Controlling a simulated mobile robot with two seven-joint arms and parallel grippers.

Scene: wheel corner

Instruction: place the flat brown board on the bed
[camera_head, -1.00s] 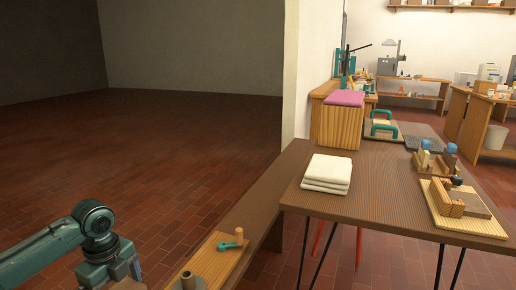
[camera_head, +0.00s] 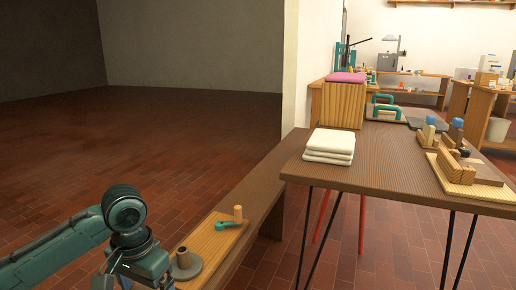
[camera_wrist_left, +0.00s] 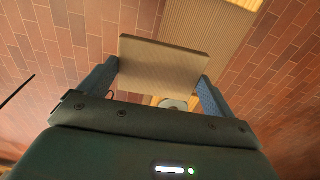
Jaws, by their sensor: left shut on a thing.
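The flat brown board (camera_wrist_left: 163,65) shows in the left wrist view, held between the two fingers of my left gripper (camera_wrist_left: 158,82), which is shut on it. In the head view my left wrist is at the lower left, beside the low bench (camera_head: 255,205); the fingers and board are not visible there. The wrist view shows the bench and a grey round piece (camera_wrist_left: 173,103) beyond the board. I cannot tell for certain which surface is the bed. My right gripper is not in view.
A wooden board (camera_head: 220,240) with a peg, green handle and grey disc (camera_head: 183,265) lies on the bench. The brown table (camera_head: 385,175) carries folded white cloths (camera_head: 330,146), a wooden box (camera_head: 342,106) and wooden blocks (camera_head: 447,160). Open tiled floor lies left.

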